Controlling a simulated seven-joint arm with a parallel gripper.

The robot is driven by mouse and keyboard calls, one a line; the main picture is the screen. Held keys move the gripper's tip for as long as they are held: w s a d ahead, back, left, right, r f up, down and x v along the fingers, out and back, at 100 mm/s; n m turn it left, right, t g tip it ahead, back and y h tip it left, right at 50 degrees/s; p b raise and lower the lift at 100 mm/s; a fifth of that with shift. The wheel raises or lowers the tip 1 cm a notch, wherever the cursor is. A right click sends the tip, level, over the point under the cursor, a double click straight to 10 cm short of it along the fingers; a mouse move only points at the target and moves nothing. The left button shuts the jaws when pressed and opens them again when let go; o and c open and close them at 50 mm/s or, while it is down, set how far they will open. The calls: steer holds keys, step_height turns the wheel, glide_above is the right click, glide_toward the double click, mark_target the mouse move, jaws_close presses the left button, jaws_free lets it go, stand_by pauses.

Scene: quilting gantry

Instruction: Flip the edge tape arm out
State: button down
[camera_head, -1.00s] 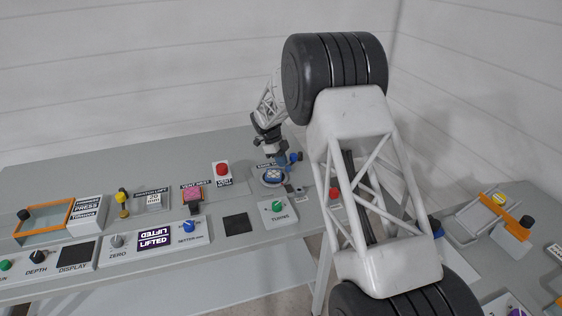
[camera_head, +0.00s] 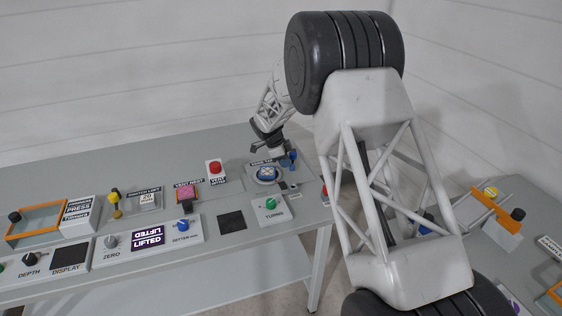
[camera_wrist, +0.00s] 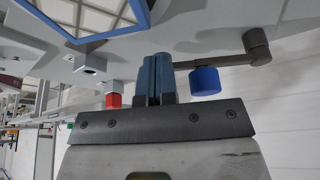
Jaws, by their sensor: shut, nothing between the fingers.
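The edge tape arm shows in the wrist view as a dark grey bar (camera_wrist: 232,61) on a round pivot (camera_wrist: 257,46), with a blue knob (camera_wrist: 205,82) hanging near its other end. In the head view the blue knob (camera_head: 292,158) is small, beside a round blue-topped fixture (camera_head: 267,174). My gripper (camera_wrist: 155,64) is shut and empty. Its blue fingers are just left of the knob in the wrist view. The bar's end is close to the fingers; I cannot tell whether they touch. In the head view the fingers are too small to make out.
A green turns knob (camera_head: 270,204), a red button (camera_head: 215,167) and a pink pad (camera_head: 186,193) stand on the bench nearby. In the wrist view a red-capped part (camera_wrist: 114,100) is left of the fingers. A side table with an orange-handled device (camera_head: 497,213) is at right.

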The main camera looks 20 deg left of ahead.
steer(key=d+n, duration=0.2)
steer(key=d+n+t, duration=0.1)
steer(key=shift+w+d+n+y, duration=0.3)
steer(key=shift+w, duration=0.1)
steer(key=shift+w+d, duration=0.4)
steer(key=shift+d, duration=0.25)
steer(key=shift+s+a, duration=0.1)
steer(key=shift+s+a, duration=0.4)
steer(key=shift+s+a+r, duration=0.2)
steer(key=shift+s+a, duration=0.8)
steer(key=shift+a, duration=0.1)
steer(key=v, duration=0.9)
steer(key=shift+s+d+r, duration=0.15)
steer(key=shift+s+r, duration=0.1)
